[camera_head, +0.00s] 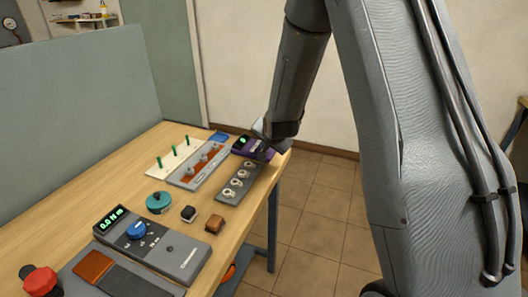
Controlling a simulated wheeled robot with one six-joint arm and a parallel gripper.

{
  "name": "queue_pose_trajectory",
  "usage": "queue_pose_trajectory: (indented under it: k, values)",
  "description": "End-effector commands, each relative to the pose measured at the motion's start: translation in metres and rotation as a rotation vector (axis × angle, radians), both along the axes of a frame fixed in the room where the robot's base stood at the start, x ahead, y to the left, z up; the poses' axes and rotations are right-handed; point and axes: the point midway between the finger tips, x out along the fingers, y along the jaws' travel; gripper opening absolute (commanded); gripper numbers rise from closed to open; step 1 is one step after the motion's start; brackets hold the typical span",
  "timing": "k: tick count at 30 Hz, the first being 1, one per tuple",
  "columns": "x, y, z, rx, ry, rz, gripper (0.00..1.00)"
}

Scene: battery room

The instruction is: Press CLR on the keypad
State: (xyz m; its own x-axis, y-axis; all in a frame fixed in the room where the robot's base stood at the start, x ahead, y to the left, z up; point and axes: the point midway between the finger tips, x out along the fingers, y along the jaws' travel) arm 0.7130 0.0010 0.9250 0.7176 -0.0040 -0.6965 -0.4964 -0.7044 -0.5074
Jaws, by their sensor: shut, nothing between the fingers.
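My arm reaches down to the far right corner of the workbench (100,192). My gripper (265,151) is shut with nothing in it, small and dark at the wrist's end. It is right over a purple device (240,150) with a small green-lit display, which may be the keypad. The gripper covers part of this device, and I cannot make out any keys or a CLR label. I cannot tell whether the gripper touches it.
A grey panel with white round parts (238,184) lies just in front. Nearby are a board with green pegs (174,160), a teal round part (159,202), two small blocks and a meter with a blue knob (178,254). A grey partition (75,110) stands behind.

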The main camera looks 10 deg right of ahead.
Motion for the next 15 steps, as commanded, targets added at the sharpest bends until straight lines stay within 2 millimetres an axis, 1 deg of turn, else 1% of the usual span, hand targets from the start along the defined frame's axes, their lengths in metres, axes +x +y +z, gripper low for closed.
queue_pose_trajectory:
  k: [15]
  values:
    - [-0.0002, 0.0, -0.0063, 0.0, 0.001, 0.0, 0.0]
